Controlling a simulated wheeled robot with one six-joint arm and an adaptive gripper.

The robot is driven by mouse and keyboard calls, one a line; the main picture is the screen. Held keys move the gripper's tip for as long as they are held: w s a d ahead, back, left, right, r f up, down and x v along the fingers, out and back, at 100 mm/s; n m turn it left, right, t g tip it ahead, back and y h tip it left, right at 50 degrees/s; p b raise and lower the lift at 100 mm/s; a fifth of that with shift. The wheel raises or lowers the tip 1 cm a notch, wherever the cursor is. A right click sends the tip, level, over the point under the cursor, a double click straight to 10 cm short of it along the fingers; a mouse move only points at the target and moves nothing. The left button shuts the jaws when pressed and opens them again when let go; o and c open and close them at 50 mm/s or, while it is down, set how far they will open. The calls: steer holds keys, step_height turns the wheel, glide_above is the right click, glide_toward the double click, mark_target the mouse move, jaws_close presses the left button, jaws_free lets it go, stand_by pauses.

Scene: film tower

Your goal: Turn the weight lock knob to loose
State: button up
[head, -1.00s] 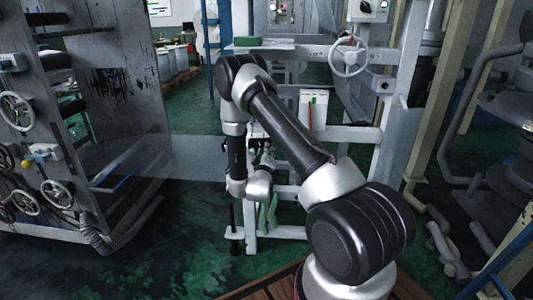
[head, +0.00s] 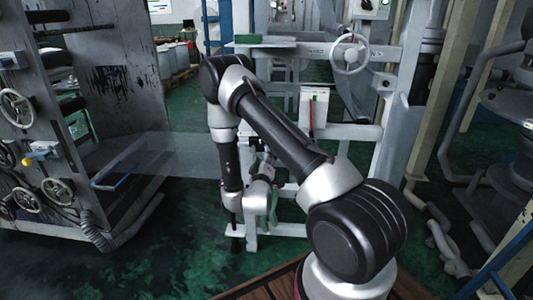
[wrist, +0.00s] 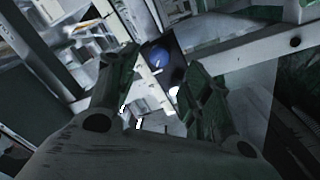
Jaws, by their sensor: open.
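I cannot pick out the weight lock knob for certain. In the head view my gripper (head: 267,165) is small and low by the grey frame (head: 290,231), partly hidden by my arm. Its distance to the frame is unclear.
A white handwheel (head: 349,54) stands on the frame's upper bar. A pale box (head: 319,104) with a red strip sits below it. A machine with several handwheels (head: 18,108) stands at left. Pipes (head: 440,245) lie at right. Green floor (head: 175,235) is open at front left.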

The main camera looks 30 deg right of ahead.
steer(key=v, duration=0.5)
steer(key=shift+f, duration=0.1)
stand_by(0.3)
steer(key=s+a+f+m+g+y, duration=0.1)
steer(key=s+f+g+y, duration=0.15)
steer(key=f, duration=0.45)
steer(key=s+a+f+m+g+y, duration=0.15)
steer(key=f+g, duration=0.25)
steer(key=f, duration=0.4)
steer(key=s+a+g+y, duration=0.3)
steer(key=a+g+y, duration=0.1)
steer(key=a, duration=0.1)
steer(key=s+a+r+m+g+y, duration=0.1)
steer(key=s+a+r+g+y, duration=0.25)
steer(key=s+r, duration=0.45)
steer(key=s+d+r+t, duration=0.1)
steer(key=s+r, duration=0.4)
steer(key=r, duration=0.7)
steer(key=s+d+r+t+h, duration=0.1)
steer(key=s+d+r, duration=0.3)
steer(key=r, duration=0.7)
steer(key=s+d+r+t, duration=0.1)
steer(key=s+d+r, duration=0.1)
steer(key=s+r, duration=0.5)
step_height(320, 180, up, 6)
steer(key=shift+d+f, duration=0.2)
steer(key=shift+d, duration=0.05)
